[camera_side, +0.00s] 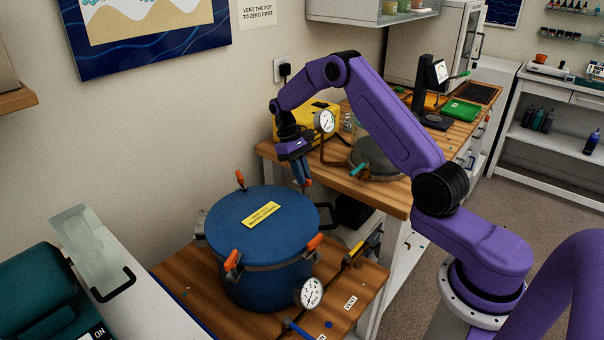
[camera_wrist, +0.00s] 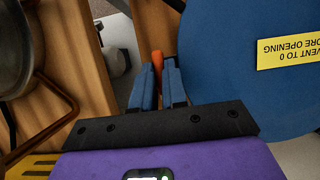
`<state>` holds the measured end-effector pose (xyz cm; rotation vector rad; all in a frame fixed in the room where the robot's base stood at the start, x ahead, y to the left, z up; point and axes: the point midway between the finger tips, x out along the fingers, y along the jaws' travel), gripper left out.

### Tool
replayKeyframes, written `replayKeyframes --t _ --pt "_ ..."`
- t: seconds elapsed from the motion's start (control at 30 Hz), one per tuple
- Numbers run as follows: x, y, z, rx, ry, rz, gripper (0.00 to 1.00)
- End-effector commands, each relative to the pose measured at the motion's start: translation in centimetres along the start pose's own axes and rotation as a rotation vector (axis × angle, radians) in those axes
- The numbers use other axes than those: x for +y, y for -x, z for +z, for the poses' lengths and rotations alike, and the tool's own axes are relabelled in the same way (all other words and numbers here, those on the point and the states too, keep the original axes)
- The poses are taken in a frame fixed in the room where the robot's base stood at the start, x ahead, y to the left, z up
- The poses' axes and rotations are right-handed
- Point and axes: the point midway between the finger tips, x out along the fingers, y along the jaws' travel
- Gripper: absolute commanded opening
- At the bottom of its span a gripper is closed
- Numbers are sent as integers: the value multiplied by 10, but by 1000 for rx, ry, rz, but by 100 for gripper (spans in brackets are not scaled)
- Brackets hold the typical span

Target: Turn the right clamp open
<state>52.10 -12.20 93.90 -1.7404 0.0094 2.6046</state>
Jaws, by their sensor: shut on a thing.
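The blue pressure pot (camera_side: 262,285) stands on a wooden bench with its lid (camera_side: 285,205) on. Orange-handled clamps show at its rim: one at the back left (camera_side: 240,179), one at the front left (camera_side: 232,261) and one at the front right (camera_side: 315,242). My gripper (camera_side: 305,183) is at the back-right edge of the lid. In the wrist view, my gripper's blue fingers (camera_wrist: 159,72) are shut on an orange clamp handle (camera_wrist: 157,58), whose tip shows between them beside the lid (camera_wrist: 222,60). The rest of this clamp is hidden by the fingers.
A pressure gauge (camera_side: 310,293) and a valve line (camera_side: 352,257) stand at the pot's front right. Behind my gripper are a yellow machine (camera_side: 290,127) and a grey vessel (camera_side: 378,163) on the higher bench. A yellow label (camera_side: 261,215) lies on the lid.

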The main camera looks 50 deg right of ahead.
Motion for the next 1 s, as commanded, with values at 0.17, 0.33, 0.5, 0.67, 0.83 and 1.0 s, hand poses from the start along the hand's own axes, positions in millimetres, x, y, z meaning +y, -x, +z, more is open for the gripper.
replayKeyframes --t 0.17,0.33,0.5,0.67,0.83,1.0 --pt "0 0 1 -3 -8 -4 0" --pt "0 0 1 -2 -8 -4 0" --pt "0 0 1 -2 -7 -3 38" --pt "0 0 0 -1 -6 -2 38" --pt "0 5 0 1 -5 -2 38" --pt "0 28 -1 5 -5 -1 38"
